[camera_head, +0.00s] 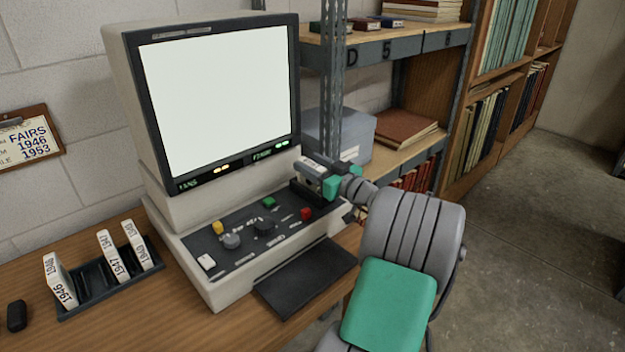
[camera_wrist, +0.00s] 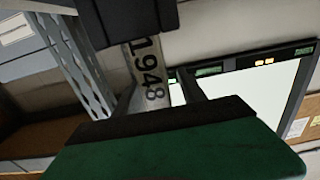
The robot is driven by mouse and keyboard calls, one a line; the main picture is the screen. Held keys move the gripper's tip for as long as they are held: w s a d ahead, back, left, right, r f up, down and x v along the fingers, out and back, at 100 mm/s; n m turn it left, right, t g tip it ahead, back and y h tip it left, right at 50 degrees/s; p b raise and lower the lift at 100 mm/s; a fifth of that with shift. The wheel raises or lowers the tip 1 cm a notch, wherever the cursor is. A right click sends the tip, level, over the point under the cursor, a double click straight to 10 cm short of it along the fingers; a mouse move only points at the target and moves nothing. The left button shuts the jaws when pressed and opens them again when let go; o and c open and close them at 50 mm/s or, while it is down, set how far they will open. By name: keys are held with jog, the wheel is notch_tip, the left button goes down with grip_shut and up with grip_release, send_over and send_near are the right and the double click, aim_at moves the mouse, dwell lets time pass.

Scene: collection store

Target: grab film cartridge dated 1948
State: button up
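A film cartridge marked 1948 (camera_wrist: 150,72) shows in the wrist view, between the two dark pads of my gripper (camera_wrist: 152,78). In the head view, my gripper (camera_head: 338,178) reaches the right side of the film reader (camera_head: 245,240). A pale cartridge (camera_head: 312,168) is at its teal fingertips, above a dark holder on the reader's right end. The pads stand apart with the label between them. Whether they press on the cartridge I cannot tell.
A black rack (camera_head: 92,300) on the wooden desk (camera_head: 185,315) holds several labelled cartridges, among them 1946 (camera_head: 60,282) and 1947 (camera_head: 113,257). A metal shelf upright (camera_head: 332,80) stands close behind my gripper. A grey box (camera_head: 345,135) sits on the shelf behind. Open floor lies right.

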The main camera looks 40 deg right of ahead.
grip_shut()
dwell(0.4)
jog(key=shift+r, duration=0.1)
